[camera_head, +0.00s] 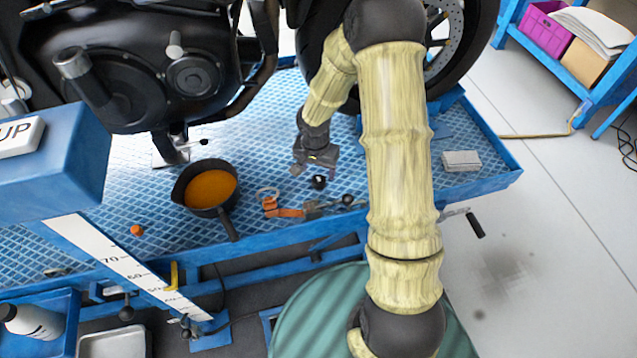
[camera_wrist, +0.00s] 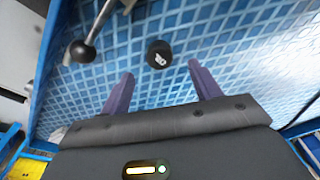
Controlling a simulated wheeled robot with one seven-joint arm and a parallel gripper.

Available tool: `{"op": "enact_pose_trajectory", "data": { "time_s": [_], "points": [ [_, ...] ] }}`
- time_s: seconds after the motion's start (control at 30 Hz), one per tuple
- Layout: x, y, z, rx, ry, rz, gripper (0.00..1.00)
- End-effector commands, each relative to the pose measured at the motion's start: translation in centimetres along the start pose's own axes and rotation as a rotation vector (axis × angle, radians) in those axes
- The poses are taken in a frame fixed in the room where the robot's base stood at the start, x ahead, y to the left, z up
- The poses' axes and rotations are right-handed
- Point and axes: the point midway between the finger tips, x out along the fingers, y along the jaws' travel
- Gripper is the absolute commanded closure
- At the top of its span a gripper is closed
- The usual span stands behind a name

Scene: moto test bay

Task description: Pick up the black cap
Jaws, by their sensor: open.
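The black cap (camera_wrist: 158,53) is a small round disc with a white mark on top. It lies on the blue textured platform (camera_head: 230,150). In the head view the black cap (camera_head: 319,182) sits just below my gripper (camera_head: 315,171), towards the platform's front edge. In the wrist view my gripper (camera_wrist: 160,74) is open, with its two purple fingers apart and nothing between them. The cap shows a little ahead of the fingertips, roughly centred between them. I cannot tell the exact height of the fingers above the platform.
A ball-ended metal lever (camera_wrist: 82,51) lies left of the cap in the wrist view. An orange-handled tool (camera_head: 285,211), a pan of orange liquid (camera_head: 211,188) and a grey box (camera_head: 461,161) are on the platform. The motorcycle (camera_head: 160,70) stands above it.

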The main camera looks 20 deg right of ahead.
Motion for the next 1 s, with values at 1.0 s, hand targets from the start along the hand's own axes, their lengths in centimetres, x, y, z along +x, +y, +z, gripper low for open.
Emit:
{"op": "enact_pose_trajectory", "data": {
  "time_s": [1.0],
  "points": [
    [5.1,0.1,0.0,0.000,0.000,0.000,0.37]
  ]
}}
